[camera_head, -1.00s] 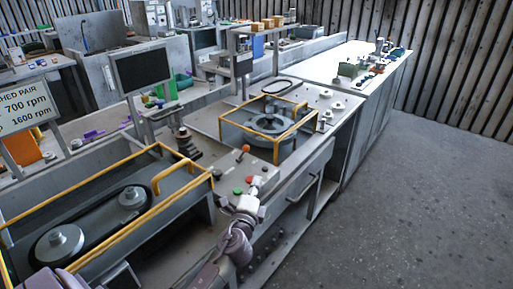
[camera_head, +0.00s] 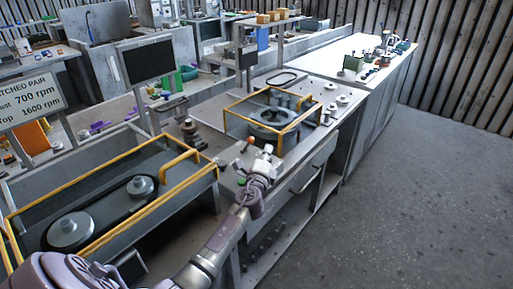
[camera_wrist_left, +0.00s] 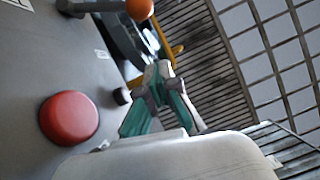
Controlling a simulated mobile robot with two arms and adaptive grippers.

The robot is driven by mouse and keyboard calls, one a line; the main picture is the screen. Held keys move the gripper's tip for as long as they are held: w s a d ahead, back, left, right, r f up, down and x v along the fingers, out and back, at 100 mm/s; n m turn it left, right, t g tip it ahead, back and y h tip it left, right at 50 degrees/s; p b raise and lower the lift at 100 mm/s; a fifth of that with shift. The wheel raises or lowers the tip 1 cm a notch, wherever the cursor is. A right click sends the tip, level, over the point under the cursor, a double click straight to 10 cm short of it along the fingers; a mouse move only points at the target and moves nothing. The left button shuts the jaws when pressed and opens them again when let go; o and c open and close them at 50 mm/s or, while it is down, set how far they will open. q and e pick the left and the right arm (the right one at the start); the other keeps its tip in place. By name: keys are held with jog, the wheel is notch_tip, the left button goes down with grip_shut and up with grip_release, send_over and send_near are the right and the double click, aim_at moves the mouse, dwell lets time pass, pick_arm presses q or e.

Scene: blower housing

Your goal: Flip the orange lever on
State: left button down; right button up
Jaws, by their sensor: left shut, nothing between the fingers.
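The orange lever (camera_head: 250,141) stands on the grey control panel, its ball end tilted up and to the right. In the left wrist view its orange ball (camera_wrist_left: 139,9) is at the top edge, with part of the grey stem beside it. My left gripper (camera_head: 267,152) is shut and empty, just right of the lever in the head view and apart from it. In the left wrist view its fingers (camera_wrist_left: 160,78) are together, below and right of the ball. A red button (camera_wrist_left: 69,118) lies left of the fingers; the gripper hides it in the head view. My right gripper is not seen.
A yellow rail guard (camera_head: 226,114) surrounds the blower housing (camera_head: 274,116) behind the panel. A yellow-railed belt unit (camera_head: 100,205) stands at left. Open floor (camera_head: 400,200) lies to the right.

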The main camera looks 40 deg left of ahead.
aim_at(248, 145)
pick_arm(q)
jog(key=a, duration=0.2)
jog(key=shift+s+a+r+p, duration=0.3)
jog(key=shift+s+a, duration=0.05)
jog(key=shift+a, duration=0.05)
jog(key=shift+s+a, duration=0.15)
jog(key=shift+a, duration=0.35)
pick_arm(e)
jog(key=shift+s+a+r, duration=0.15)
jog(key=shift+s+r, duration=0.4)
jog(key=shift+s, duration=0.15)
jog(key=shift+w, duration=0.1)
pick_arm(q)
jog(key=shift+a+r+p, duration=0.4)
jog(key=shift+a+r, duration=0.2)
jog(key=shift+r, duration=0.2)
jog(key=shift+a+r, duration=0.15)
jog(key=shift+a, duration=0.1)
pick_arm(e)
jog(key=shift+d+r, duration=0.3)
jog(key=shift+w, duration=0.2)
